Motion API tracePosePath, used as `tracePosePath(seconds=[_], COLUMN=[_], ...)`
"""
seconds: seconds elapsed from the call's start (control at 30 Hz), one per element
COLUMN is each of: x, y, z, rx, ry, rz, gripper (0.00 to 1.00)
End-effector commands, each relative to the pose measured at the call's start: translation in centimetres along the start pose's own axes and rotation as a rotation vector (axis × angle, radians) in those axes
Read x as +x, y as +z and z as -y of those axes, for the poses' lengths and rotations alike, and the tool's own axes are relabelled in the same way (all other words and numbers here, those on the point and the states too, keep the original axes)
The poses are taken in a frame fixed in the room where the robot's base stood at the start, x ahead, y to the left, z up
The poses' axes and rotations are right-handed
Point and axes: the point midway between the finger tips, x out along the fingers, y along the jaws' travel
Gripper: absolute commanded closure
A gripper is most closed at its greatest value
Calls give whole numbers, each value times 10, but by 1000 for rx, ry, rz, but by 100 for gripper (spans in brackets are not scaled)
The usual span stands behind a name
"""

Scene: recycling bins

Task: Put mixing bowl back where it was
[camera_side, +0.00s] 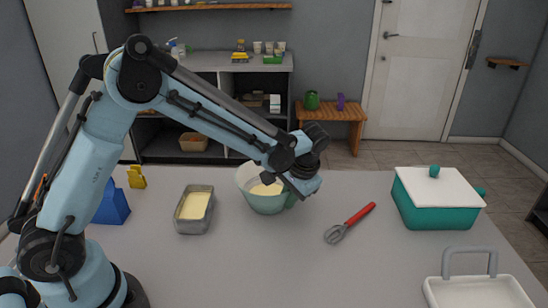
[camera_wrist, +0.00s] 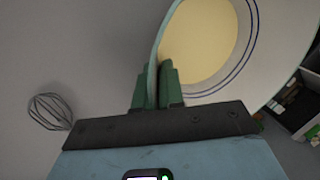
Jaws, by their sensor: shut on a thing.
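The mixing bowl (camera_side: 264,201) is pale green outside and white inside, with a yellow batter in it. It is at the middle of the grey table in the side view, and looks slightly tilted. In the wrist view the bowl (camera_wrist: 240,75) fills the upper right, with blue lines inside its rim. My gripper (camera_side: 293,192) is at the bowl's right side. In the wrist view its green fingers (camera_wrist: 157,88) are shut on the bowl's rim. I cannot tell whether the bowl's base touches the table.
A metal loaf pan (camera_side: 181,222) with yellow contents stands left of the bowl. A red-handled whisk (camera_side: 350,224) lies to the right. A teal pot with a white lid (camera_side: 436,192), a white handled tray (camera_side: 478,290), a blue block (camera_side: 112,207) and a yellow item (camera_side: 136,178) are also there.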

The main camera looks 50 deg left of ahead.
Motion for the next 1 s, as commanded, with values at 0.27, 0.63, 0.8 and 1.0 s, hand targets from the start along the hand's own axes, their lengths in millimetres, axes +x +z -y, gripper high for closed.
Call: tracePosePath(seconds=[0.27,0.63,0.8,1.0], x=[1,-7,-35,-75], y=[0,0,0,0], z=[0,0,0,0], rx=[0,1,3,2], ry=[0,0,0,0], rz=[0,0,-1,-1], gripper=[66,66,66,66])
